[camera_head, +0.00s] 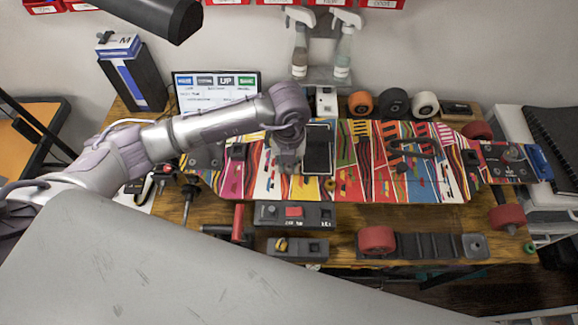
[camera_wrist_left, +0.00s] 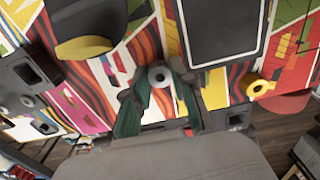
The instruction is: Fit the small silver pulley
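The small silver pulley (camera_wrist_left: 160,76) shows in the left wrist view as a grey ring with a pale middle, over the painted board. My left gripper (camera_wrist_left: 163,84) has its two dark green fingertips apart, one on each side of the pulley. I cannot tell whether they press on it. In the head view my left gripper (camera_head: 288,166) points down over the middle of the colourful board (camera_head: 355,180) and hides the pulley. A yellow ring (camera_wrist_left: 257,88) lies on the board to the right of the gripper. My right gripper is not in view.
A black tablet-like panel (camera_head: 318,150) lies close right of my left gripper. Grey switch boxes (camera_head: 325,215) stand in front of the board. A red wheel (camera_head: 377,240) sits on a dark strip. Orange, black and white wheels (camera_head: 361,103) and spray bottles (camera_head: 343,55) stand behind.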

